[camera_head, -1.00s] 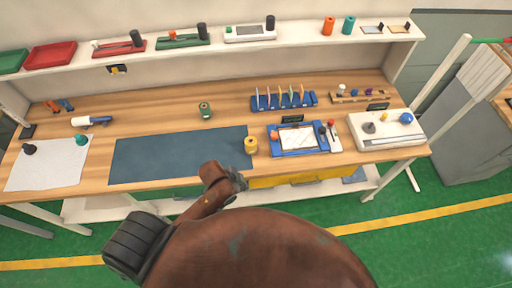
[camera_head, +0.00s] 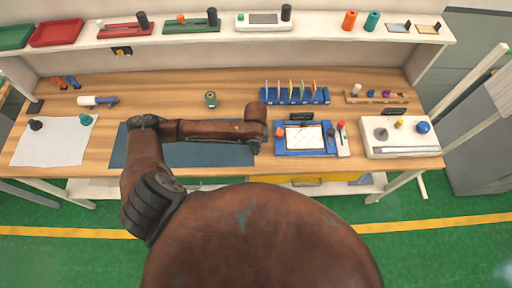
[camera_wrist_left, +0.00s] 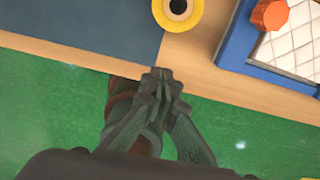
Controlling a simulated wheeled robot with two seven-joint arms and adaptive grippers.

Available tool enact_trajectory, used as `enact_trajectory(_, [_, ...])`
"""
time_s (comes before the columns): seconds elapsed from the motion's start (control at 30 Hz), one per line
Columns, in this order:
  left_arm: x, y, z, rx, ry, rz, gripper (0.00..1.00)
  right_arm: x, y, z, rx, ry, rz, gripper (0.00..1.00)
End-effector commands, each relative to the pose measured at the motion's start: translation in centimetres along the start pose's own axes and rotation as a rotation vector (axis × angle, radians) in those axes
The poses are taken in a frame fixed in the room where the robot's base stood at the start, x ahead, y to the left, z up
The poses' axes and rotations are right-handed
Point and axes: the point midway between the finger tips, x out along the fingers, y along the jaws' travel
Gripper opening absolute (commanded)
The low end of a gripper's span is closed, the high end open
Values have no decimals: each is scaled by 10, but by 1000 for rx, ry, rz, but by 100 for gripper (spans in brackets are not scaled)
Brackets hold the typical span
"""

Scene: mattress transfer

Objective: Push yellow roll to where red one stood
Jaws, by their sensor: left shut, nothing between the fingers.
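The yellow roll (camera_wrist_left: 191,17) stands at the right edge of the dark mat, cut off by the top of the left wrist view. In the head view it is hidden behind my left arm. My left gripper (camera_wrist_left: 160,78) is shut and empty. Its tips appear at the table's front edge, apart from the roll and on the near side of it. The gripper also shows in the head view (camera_head: 256,143), at the mat's right end. A green roll (camera_head: 210,100) stands behind the mat. I see no red roll on the table. My right gripper is not in view.
The dark mat (camera_head: 118,158) lies bare under my arm. A blue tray (camera_head: 279,151) with a white pad is close on the right. A blue rack (camera_head: 265,98) stands behind it. Wood between the green roll and rack is clear.

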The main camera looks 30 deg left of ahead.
Motion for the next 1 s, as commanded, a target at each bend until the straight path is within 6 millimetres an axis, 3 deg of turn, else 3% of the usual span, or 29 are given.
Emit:
enact_trajectory(0.17, [37, -1, -2, -1, 6, 0, 0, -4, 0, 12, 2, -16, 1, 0])
enact_trajectory(0.4, [82, 0, 0, -4, 2, 0, 0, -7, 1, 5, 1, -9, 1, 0])
enact_trajectory(0.5, [78, 0, 20, -5, -3, -2, 0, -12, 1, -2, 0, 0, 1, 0])
enact_trajectory(0.63, [79, 1, 32, -5, -1, -1, 0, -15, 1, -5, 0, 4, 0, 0])
enact_trajectory(1.0, [80, 1, 39, -4, -1, -2, 0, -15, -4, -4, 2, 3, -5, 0])
